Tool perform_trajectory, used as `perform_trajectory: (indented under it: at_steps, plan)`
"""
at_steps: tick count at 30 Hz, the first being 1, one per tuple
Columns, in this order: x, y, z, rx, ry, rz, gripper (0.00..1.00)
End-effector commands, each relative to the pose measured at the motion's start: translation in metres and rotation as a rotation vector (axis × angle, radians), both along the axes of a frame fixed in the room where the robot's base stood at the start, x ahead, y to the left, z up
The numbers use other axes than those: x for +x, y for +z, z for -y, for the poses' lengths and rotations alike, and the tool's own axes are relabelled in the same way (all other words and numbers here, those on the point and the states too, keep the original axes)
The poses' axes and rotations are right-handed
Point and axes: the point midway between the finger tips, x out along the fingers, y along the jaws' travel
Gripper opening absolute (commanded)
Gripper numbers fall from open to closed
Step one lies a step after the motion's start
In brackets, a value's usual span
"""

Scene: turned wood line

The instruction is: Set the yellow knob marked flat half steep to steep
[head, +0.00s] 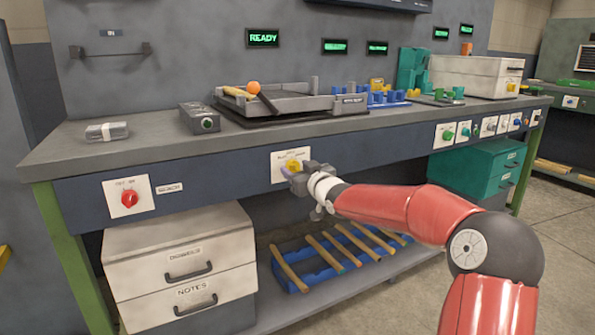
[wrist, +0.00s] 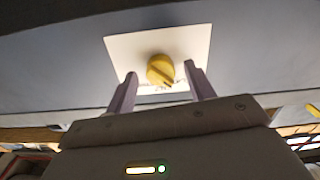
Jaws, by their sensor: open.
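The yellow knob (head: 292,166) sits on a white plate (head: 278,170) on the blue front panel of the workbench. In the wrist view the knob (wrist: 161,70) is round with a raised grip bar and a dark pointer line toward the lower right. The plate's lettering is too small and partly hidden to read. My gripper (head: 300,176) is in front of the plate, partly covering it in the head view. In the wrist view my gripper (wrist: 160,80) is open, with one finger on each side of the knob and a gap on both sides.
A red knob (head: 129,198) is on another plate at the left of the panel. Several small knobs (head: 463,131) line its right part. White drawers (head: 185,260) and a shelf with a blue rack (head: 330,260) are below. A tray (head: 290,104) stands on the benchtop.

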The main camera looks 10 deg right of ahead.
Motion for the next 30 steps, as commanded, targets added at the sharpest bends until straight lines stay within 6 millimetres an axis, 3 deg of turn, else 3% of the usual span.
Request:
perform_trajectory:
  at_steps: [8, 18, 30]
  plan:
    - [0.0015, -0.0005, -0.0005, -0.001, 0.0, -0.002, 0.52]
    - [0.0013, -0.0004, -0.0005, 0.0, 0.0, -0.001, 0.09]
    - [0.0014, 0.0013, -0.0004, 0.081, 0.0, -0.028, 0.09]
